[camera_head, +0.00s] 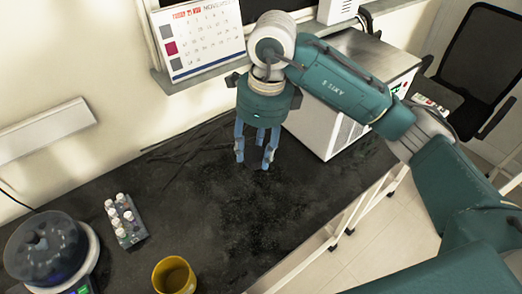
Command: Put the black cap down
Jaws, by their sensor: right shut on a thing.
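My right gripper (254,161) points down over the dark bench top (215,225), with its blue fingers low over the bench near the wall. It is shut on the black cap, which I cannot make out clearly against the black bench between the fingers. I cannot tell whether the cap touches the bench. My left gripper is not in view.
A small rack with white-capped vials (124,222) and a yellow cup (174,276) stand on the bench at the left front. A round centrifuge-like device (48,252) is at the far left. A steel-topped box (345,90) stands behind right. Mid-bench is clear.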

